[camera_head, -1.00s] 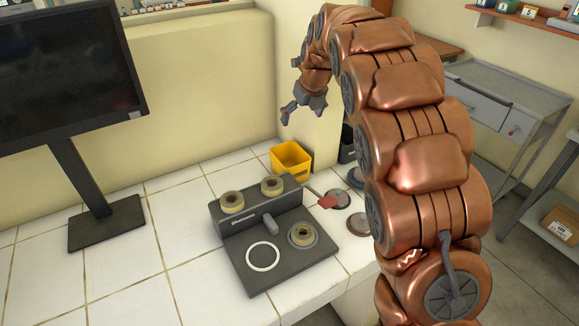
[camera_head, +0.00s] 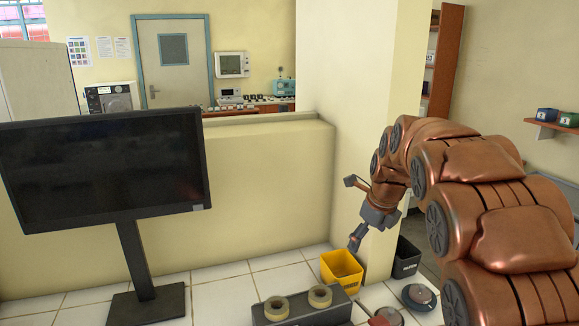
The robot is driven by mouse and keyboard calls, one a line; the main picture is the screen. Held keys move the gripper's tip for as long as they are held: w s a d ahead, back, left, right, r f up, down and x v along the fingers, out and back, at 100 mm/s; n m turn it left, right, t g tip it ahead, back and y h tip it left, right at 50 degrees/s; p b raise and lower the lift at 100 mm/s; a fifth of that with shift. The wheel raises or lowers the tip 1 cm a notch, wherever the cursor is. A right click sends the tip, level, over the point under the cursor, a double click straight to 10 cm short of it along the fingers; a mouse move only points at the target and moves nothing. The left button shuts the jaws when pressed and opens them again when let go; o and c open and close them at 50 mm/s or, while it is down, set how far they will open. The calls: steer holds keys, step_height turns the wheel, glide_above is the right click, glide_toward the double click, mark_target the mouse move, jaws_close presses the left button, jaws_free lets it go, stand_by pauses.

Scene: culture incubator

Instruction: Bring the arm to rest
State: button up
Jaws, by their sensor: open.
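My copper-coloured arm arches in from the right side of the head view. My gripper (camera_head: 365,226) hangs at its end, pointing down, in front of the cream pillar and above the yellow bin (camera_head: 341,268). Its grey fingers are apart, and I see nothing held in them. The gripper looks clear of the tiled counter.
A monitor (camera_head: 105,172) stands at the left on the white tiled counter (camera_head: 235,282). Two tape-like rings (camera_head: 319,296) sit on a dark fixture (camera_head: 335,312) at the bottom edge. A black bin (camera_head: 406,258) and round discs (camera_head: 418,296) lie near the arm. A low wall (camera_head: 265,190) stands behind.

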steer(key=s+f+n+g, duration=0.2)
steer(key=s+f+n, duration=0.2)
steer(key=s+n, duration=1)
steer(key=s+a+f+n+g, duration=0.1)
steer(key=s+f+n+g, duration=0.2)
steer(key=s+n, duration=1.1)
steer(key=s+f, duration=0.1)
steer(key=s, duration=1.2)
steer(key=shift+s+a+f+h, duration=0.25)
steer(key=shift+s+f+h, duration=0.1)
steer(key=shift+f+h, duration=0.05)
steer(key=shift+c, duration=0.4)
